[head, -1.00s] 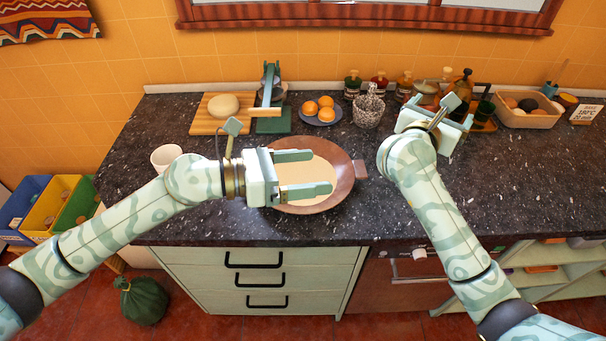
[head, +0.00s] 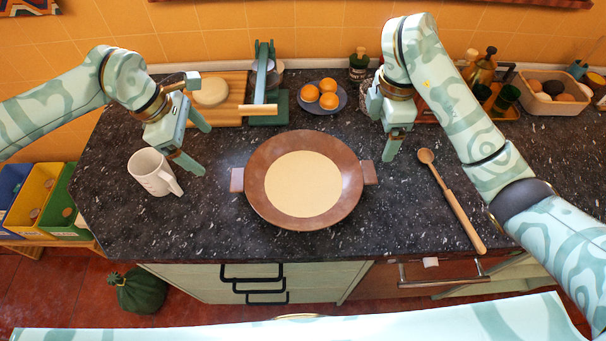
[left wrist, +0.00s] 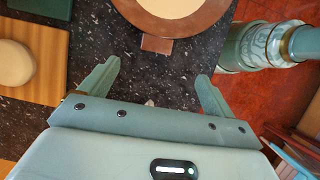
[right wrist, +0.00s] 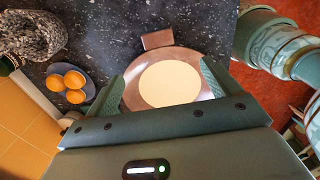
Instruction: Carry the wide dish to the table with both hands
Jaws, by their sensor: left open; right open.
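The wide dish (head: 256,205) is a round brown dish with a pale inside and a block handle on each side. It lies flat on the dark speckled counter. My left gripper (head: 202,151) is open and empty, pointing down to the left of the left handle (head: 237,180); the left wrist view shows that handle (left wrist: 157,43) ahead of the spread fingers. My right gripper (head: 392,150) is open, just beyond the right handle (head: 370,172), apart from it as far as I can tell. In the right wrist view the dish (right wrist: 190,62) shows between the fingers; its near handle is hidden.
A white mug (head: 152,172) stands close to my left gripper. A wooden spoon (head: 455,205) lies right of the dish. Behind are a plate of oranges (head: 325,95), a cutting board (head: 225,83) and a green press (head: 264,85). Counter in front of the dish is clear.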

